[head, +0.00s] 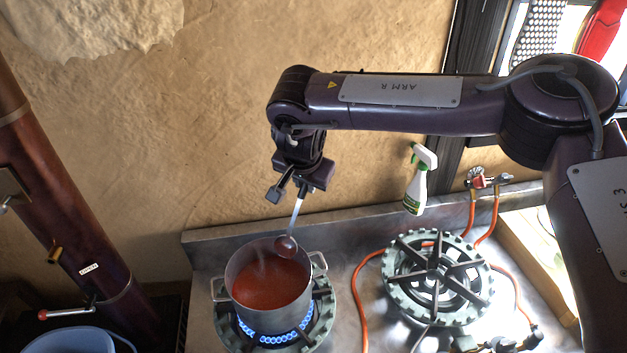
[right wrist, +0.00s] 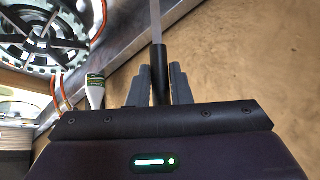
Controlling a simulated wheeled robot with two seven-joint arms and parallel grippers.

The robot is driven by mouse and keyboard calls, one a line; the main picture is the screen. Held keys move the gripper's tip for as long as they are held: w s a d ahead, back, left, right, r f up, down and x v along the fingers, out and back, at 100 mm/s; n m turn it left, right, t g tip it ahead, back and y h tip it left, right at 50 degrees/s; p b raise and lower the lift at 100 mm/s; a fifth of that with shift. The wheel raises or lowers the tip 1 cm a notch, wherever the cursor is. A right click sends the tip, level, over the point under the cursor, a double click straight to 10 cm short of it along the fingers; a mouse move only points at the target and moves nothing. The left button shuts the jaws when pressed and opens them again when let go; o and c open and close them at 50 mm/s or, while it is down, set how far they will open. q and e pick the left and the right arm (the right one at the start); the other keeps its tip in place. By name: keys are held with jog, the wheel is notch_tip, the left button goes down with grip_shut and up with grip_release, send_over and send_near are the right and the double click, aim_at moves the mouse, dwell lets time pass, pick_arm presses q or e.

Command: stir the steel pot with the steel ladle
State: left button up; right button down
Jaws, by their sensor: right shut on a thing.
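The steel pot (head: 242,298) stands on the left burner, full of red soup (head: 272,284). My right gripper (head: 299,190) is above and behind the pot, shut on the handle of the steel ladle (head: 296,216). The ladle hangs nearly upright. Its bowl (head: 286,247) overlaps the pot's far rim, at the back right of the opening; I cannot tell whether it touches the soup. In the right wrist view the fingers (right wrist: 159,90) sit on either side of the ladle's dark grip, with the steel shaft (right wrist: 157,30) beyond. My left gripper is not in view.
Blue flames (head: 272,336) burn under the pot. An empty burner (head: 434,268) with orange hoses stands right of it. A white spray bottle (head: 416,185) is at the back edge, before the clay wall (head: 230,120). A brown pipe (head: 85,235) and blue basin (head: 65,342) are at left.

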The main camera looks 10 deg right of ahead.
jog(key=shift+r+p, duration=2.05)
jog(key=shift+r, duration=0.5)
jog(key=shift+f, duration=0.1)
